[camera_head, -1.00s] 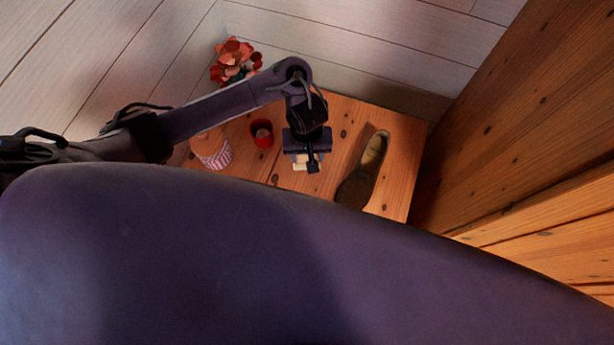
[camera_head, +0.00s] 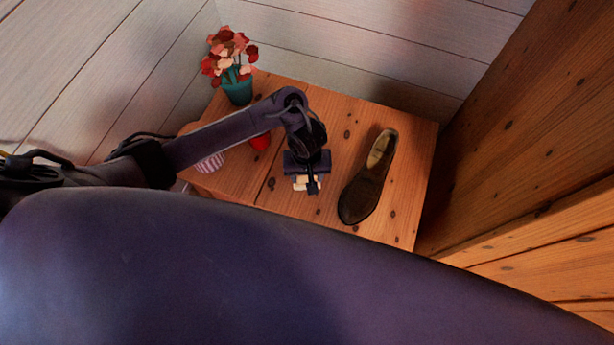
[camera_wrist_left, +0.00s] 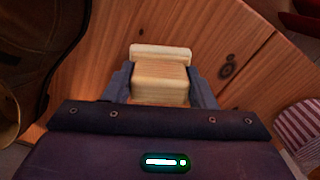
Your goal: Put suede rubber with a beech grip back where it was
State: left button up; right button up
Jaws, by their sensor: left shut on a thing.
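The suede rubber with a beech grip shows as a pale wooden block (camera_wrist_left: 160,82) in the left wrist view, between the two fingers of my left gripper (camera_wrist_left: 160,88). The gripper is shut on it. In the head view the pale block (camera_head: 307,183) shows just below my left gripper (camera_head: 309,180), over the wooden table top (camera_head: 340,115). I cannot tell whether the block touches the wood. A dark shoe (camera_head: 362,193) with a tan inside lies just right of the gripper. My right gripper is not in view.
A teal pot of red flowers (camera_head: 234,75) is at the back left. A wooden wall (camera_head: 520,130) rises at the right. Bare wood lies behind the gripper.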

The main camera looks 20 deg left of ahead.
pick_arm(q)
jog(key=shift+f, duration=0.1)
jog(key=shift+f, duration=0.15)
jog(key=o, duration=0.9)
